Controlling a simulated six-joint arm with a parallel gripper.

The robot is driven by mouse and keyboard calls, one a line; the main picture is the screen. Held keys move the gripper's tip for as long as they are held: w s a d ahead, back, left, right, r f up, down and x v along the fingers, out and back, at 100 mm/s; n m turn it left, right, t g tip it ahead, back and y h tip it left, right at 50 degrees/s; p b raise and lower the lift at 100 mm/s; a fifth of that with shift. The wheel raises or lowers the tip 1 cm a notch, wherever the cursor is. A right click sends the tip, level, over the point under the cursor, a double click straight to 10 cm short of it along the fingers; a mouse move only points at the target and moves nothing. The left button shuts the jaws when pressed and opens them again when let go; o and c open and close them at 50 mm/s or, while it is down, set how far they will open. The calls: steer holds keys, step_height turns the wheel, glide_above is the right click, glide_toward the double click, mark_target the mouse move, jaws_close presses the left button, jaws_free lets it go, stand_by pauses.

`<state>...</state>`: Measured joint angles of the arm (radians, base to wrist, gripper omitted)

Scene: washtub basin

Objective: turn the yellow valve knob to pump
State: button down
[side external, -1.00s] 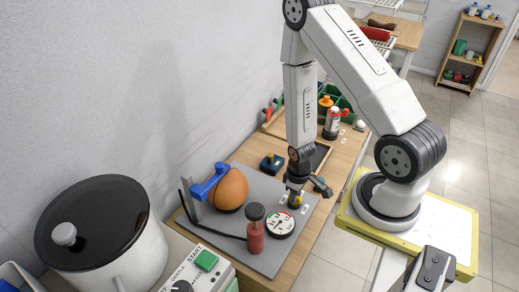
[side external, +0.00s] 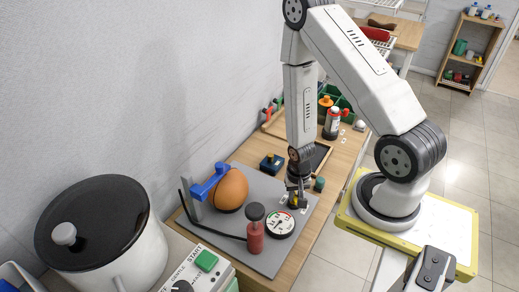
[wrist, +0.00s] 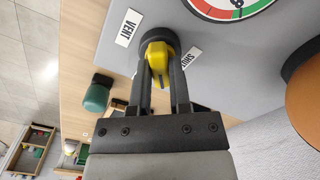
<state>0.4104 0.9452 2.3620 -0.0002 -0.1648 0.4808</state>
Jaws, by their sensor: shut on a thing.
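The yellow valve knob (wrist: 155,58) sits on a dark round base on the grey panel (side external: 262,260). My gripper (wrist: 158,62) is shut on it, one dark finger on each side. In the side view the knob (side external: 293,203) shows small below my gripper (side external: 297,196), partly covered by the fingers. A VENT label (wrist: 128,27) lies to the knob's upper left and a SHUT label (wrist: 189,57) to its right in the wrist view. I cannot read a PUMP label. Which label the knob points at is unclear.
A round gauge (side external: 281,223) and a red cylinder with a dark cap (side external: 255,238) stand close by the knob. A green object (side external: 319,184) lies just right.

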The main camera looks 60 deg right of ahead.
mark_target(295, 196)
steer(key=m, duration=0.3)
steer(key=shift+m, duration=2.3)
steer(key=c, duration=0.6)
jaws_free()
steer(key=shift+o, duration=0.2)
steer(key=shift+r, duration=0.2)
steer(key=shift+r, duration=3.7)
